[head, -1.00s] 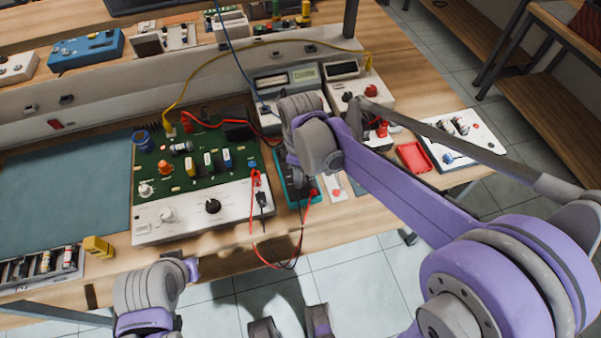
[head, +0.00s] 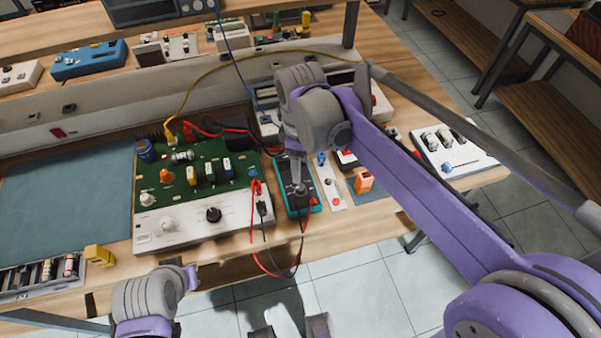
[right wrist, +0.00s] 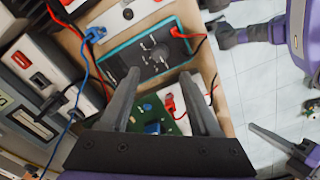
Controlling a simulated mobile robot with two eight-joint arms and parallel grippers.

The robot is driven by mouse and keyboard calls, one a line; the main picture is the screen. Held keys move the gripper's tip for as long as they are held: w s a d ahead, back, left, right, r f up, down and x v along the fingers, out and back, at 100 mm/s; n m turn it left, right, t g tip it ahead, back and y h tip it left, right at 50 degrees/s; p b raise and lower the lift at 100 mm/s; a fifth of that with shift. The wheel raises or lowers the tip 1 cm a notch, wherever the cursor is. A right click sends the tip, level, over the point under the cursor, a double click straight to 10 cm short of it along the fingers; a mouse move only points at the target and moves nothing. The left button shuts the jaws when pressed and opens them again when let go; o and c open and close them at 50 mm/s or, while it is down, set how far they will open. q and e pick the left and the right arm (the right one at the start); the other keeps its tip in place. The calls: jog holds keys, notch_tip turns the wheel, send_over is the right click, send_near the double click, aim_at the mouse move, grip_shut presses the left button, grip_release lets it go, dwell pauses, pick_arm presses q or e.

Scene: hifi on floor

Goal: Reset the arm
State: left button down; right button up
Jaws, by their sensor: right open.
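My right arm, purple and grey, reaches in the head view from the lower right to above the workbench. Its gripper (head: 297,186) hangs over the teal-edged multimeter (head: 311,204), partly hidden by the wrist. In the right wrist view the right gripper (right wrist: 163,98) is open, with two dark fingers apart and nothing held between them. The multimeter (right wrist: 135,50) lies beyond the fingertips; I cannot tell whether they touch it. My left arm shows at the bottom left of the head view; its gripper cannot be made out.
A green circuit board unit (head: 190,221) stands left of the multimeter. Red and black leads (head: 255,250) hang over the bench's front edge. An orange block (head: 364,182) and a white panel (head: 468,152) lie to the right. A blue-green mat (head: 65,205) is clear.

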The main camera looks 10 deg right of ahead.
jog(key=shift+r, duration=0.95)
jog(key=s+d+f+m+t+p, duration=0.1)
jog(key=s+d+f+m+t, duration=0.1)
jog(key=s+m, duration=0.4)
jog(key=s+d+f+m+t+p, duration=0.1)
jog(key=s+d+f+m+t, duration=0.2)
jog(key=s+d+f+m, duration=0.2)
jog(key=s, duration=0.3)
jog(key=shift+s+m, duration=0.35)
jog(key=shift+m, duration=0.05)
jog(key=shift+f, duration=0.1)
